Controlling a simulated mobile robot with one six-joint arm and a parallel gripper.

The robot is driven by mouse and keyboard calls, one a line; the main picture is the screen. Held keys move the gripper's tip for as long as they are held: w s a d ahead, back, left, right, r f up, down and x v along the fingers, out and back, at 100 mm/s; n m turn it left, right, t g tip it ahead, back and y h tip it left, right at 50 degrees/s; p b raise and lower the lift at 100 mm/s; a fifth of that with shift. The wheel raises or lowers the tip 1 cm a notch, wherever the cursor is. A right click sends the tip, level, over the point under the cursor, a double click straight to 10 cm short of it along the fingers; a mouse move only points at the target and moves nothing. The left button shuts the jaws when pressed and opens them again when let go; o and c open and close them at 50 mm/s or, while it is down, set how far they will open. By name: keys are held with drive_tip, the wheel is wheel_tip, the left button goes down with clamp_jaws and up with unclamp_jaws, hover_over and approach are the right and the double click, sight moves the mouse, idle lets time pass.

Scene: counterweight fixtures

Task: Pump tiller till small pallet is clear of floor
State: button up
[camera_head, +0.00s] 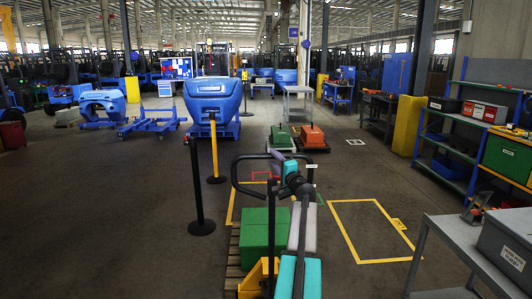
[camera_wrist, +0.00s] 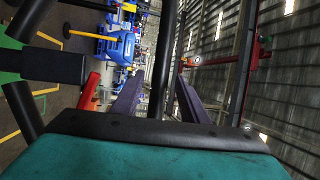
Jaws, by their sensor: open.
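The tiller's black loop handle (camera_head: 234,172) stands raised in front of me. My gripper (camera_wrist: 157,98) is open at the loop's far bar, with purple fingers. In the wrist view a black handle bar (camera_wrist: 163,60) runs between the spread fingers; I cannot tell whether they touch it. A red lever (camera_wrist: 88,90) shows beside the left finger. The yellow pallet-truck body (camera_head: 254,279) is low at the front, partly hidden by my arm. Green boxes (camera_head: 262,240) stand on a small wooden pallet (camera_head: 234,272). The gap under the pallet is not clear.
A black post (camera_head: 197,190) and a yellow post (camera_head: 214,150) stand left. A yellow floor outline (camera_head: 345,240) encloses clear floor to the right. A grey bench (camera_head: 460,240) is at front right. Further pallets with green (camera_head: 281,136) and orange (camera_head: 311,136) loads stand beyond.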

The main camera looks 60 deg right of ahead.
drive_tip(key=p+x, duration=0.2)
drive_tip(key=x, duration=0.5)
idle(0.4)
